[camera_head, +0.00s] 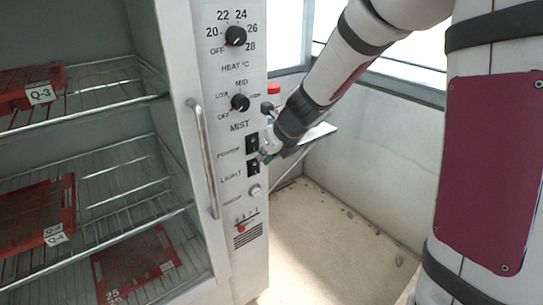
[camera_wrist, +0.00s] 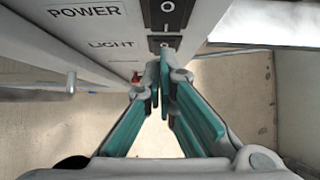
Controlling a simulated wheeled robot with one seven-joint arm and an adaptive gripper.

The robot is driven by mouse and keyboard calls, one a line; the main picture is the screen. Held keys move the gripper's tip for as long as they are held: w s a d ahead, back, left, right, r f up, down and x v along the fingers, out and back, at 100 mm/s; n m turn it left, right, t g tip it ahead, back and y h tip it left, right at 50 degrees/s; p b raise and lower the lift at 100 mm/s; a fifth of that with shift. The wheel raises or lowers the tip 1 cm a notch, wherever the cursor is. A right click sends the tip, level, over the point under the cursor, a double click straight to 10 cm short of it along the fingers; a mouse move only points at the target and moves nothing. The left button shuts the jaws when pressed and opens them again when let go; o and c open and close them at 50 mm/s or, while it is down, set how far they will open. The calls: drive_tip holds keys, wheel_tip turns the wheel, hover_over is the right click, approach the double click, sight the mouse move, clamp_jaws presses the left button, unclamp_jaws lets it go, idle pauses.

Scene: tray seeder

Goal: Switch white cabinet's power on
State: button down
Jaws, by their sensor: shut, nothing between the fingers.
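The white cabinet (camera_head: 215,60) stands at the left with a control panel on its front edge.
The HEAT knob (camera_head: 235,36) and MIST knob (camera_head: 240,103) are higher on the panel; a round button (camera_head: 254,191) and a red slider (camera_head: 240,227) are lower. A metal door handle (camera_head: 204,160) stands out to the left. Red trays (camera_head: 135,262) lie on wire shelves.

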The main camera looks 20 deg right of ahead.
sight(253, 144)
drive_tip(key=shift+w+a+f, duration=0.1)
drive_tip(key=shift+w+a, duration=0.15)
drive_tip(key=shift+w, duration=0.6)
drive_tip(key=shift+w+a+f, duration=0.1)
drive_tip(key=shift+w+f, duration=0.05)
drive_tip(key=shift+w, duration=0.15)
drive_tip(key=shift+p, duration=0.45)
drive_tip(key=shift+r+p, duration=0.85)
